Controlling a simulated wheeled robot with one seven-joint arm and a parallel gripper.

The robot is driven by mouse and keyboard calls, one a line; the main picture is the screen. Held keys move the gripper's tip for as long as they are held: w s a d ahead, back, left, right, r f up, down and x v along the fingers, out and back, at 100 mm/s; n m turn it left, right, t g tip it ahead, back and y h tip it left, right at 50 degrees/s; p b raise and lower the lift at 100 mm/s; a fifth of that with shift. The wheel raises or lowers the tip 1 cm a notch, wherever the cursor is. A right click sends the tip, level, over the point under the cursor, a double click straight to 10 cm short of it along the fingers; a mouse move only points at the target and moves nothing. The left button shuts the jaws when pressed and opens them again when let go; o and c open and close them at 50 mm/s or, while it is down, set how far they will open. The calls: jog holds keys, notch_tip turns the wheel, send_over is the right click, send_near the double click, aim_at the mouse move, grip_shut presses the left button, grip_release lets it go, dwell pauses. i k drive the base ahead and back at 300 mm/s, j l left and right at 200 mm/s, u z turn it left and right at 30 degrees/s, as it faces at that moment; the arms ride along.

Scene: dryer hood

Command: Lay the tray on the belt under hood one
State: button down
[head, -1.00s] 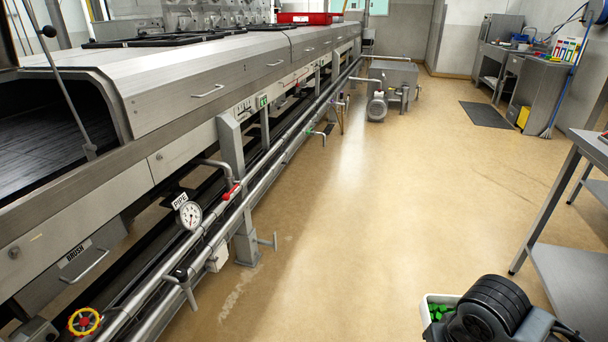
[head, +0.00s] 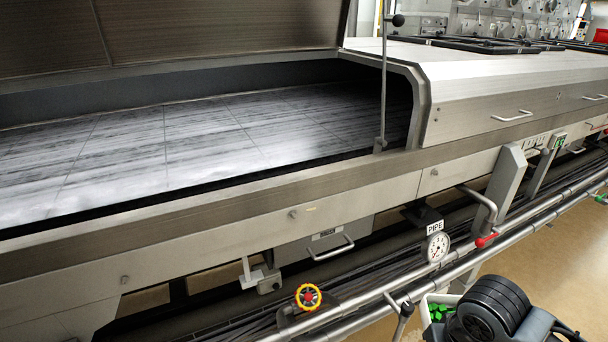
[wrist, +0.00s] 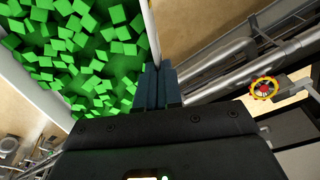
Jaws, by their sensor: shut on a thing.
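The white tray (wrist: 149,40) holds many loose green cubes and fills the upper left of the wrist view. My gripper (wrist: 160,85) is shut on its rim. In the head view only a corner of the tray (head: 424,312) shows, low at the right beside my dark arm, which hides the rest and the fingers. The belt (head: 200,135) is a wide, grey, tiled surface at the left and middle, with no tray visible on it. Above it a hood (head: 170,40) stands raised. I see no number on it. The tray is outside the machine, on the near side of its front rail.
A closed hood (head: 520,90) adjoins on the right. An upright rod (head: 384,80) stands at the right end of the opening. Pipes, a gauge (head: 436,247), a red-handled valve (head: 486,240) and a yellow handwheel (head: 308,297) line the machine's lower front.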

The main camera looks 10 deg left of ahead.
aim_at(241, 147)
jog(key=i+l+u, duration=0.15)
jog(key=l+u, duration=0.8)
jog(key=l, duration=0.3)
jog(key=l+u, duration=0.5)
jog(key=l, duration=0.2)
jog(key=l+u, duration=0.1)
jog(key=l, duration=0.2)
jog(key=k+l, duration=0.15)
jog(key=l, duration=0.15)
jog(key=l+u, duration=0.05)
